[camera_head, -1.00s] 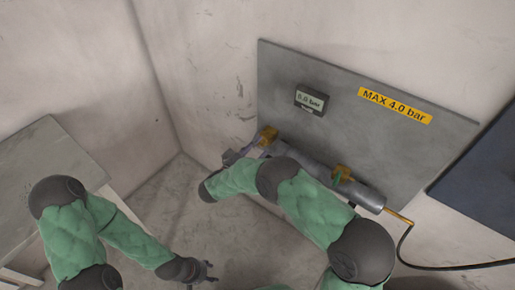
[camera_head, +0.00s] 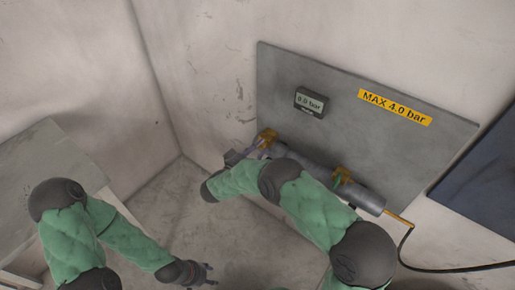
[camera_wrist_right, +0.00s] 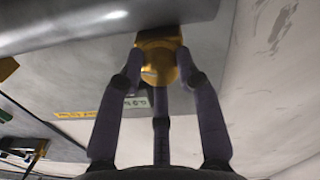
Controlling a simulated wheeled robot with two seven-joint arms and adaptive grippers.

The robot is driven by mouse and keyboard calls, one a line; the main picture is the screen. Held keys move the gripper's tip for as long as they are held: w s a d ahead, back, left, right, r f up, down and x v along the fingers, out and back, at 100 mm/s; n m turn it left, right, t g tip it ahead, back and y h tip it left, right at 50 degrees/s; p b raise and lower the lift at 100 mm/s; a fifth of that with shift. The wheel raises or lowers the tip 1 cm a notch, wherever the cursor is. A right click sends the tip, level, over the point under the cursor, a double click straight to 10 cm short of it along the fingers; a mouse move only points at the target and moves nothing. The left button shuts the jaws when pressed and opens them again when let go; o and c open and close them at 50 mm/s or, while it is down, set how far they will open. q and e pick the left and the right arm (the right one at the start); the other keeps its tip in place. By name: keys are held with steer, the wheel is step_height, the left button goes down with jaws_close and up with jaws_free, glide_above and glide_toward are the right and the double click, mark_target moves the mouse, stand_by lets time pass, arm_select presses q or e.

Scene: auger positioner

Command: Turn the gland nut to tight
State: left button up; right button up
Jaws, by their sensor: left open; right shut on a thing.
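A grey pipe (camera_head: 308,165) runs along the lower edge of a grey wall panel, with yellow fittings on it. In the right wrist view, a rounded yellow piece (camera_wrist_right: 160,68), which looks like the gland nut, sits below the pipe (camera_wrist_right: 60,25). My right gripper (camera_wrist_right: 161,72) is shut on it, with fingertips on both sides. In the head view my right gripper (camera_head: 240,156) is at the pipe's left end, beside the left yellow fitting (camera_head: 267,137), and partly hidden by my arm. My left gripper (camera_head: 211,274) is open and empty above the floor.
The grey panel (camera_head: 430,150) carries a small gauge display (camera_head: 310,101) and a yellow "MAX 4.0 bar" label (camera_head: 395,107). A black hose (camera_head: 405,255) leaves the pipe's right end. A grey table (camera_head: 45,150) stands at left. The floor between is clear.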

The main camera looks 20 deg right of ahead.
steer(key=m, duration=1)
steer(key=shift+f+y, duration=0.1)
steer(key=shift+y, duration=0.2)
steer(key=shift+m+b, duration=0.7)
steer(key=shift+m, duration=1.3)
steer(key=o, duration=1.1)
steer(key=shift+o, duration=0.2)
